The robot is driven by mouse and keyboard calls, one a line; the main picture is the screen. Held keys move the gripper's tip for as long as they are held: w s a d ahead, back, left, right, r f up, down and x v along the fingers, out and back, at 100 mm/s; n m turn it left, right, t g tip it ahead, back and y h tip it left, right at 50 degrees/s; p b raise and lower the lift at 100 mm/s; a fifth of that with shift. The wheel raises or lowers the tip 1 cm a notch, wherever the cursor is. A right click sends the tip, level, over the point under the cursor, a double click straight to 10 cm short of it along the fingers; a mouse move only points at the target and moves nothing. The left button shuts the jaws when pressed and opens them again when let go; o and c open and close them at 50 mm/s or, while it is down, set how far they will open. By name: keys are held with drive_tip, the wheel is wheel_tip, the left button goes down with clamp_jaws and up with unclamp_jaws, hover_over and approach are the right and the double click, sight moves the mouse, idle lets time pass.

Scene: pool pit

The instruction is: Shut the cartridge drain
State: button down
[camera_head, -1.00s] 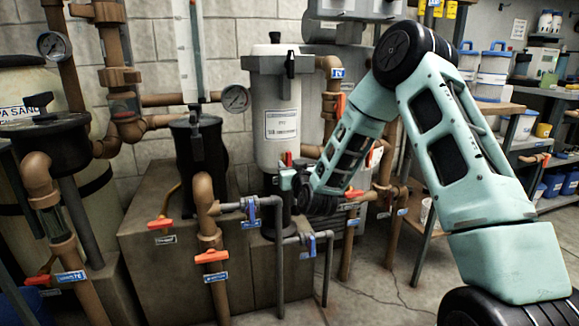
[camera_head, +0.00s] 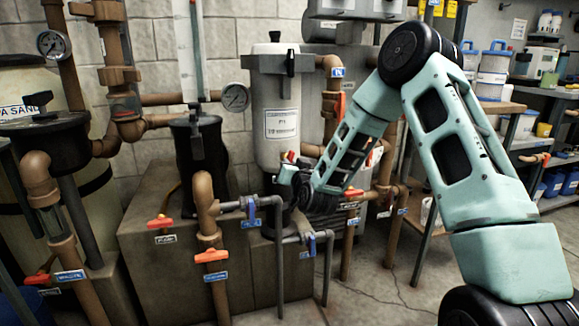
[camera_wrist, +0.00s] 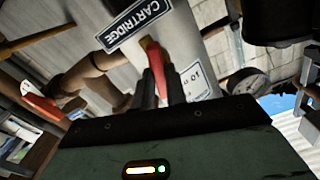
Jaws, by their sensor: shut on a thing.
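My gripper (camera_wrist: 160,82) is shut on a red valve handle (camera_wrist: 152,52) in the wrist view. A plate reading CARTRIDGE (camera_wrist: 137,22) sits right beside this handle, and any further word on it is not visible. In the head view my gripper (camera_head: 286,174) is at the lower front of the pale cartridge tank (camera_head: 277,112). A small bit of red shows at the gripper there. The fingers hide much of the handle, and the valve body behind it is mostly hidden.
Another red handle (camera_wrist: 42,104) on brown pipe lies to the left in the wrist view. In the head view, blue-handled valves (camera_head: 251,209) on grey pipes stand just left of and below my gripper. A black housing (camera_head: 197,160) stands further left.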

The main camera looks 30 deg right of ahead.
drive_tip(key=m, duration=1.5)
drive_tip(key=c, duration=1.3)
unclamp_jaws()
drive_tip(key=v, duration=0.7)
drive_tip(key=shift+a, duration=0.1)
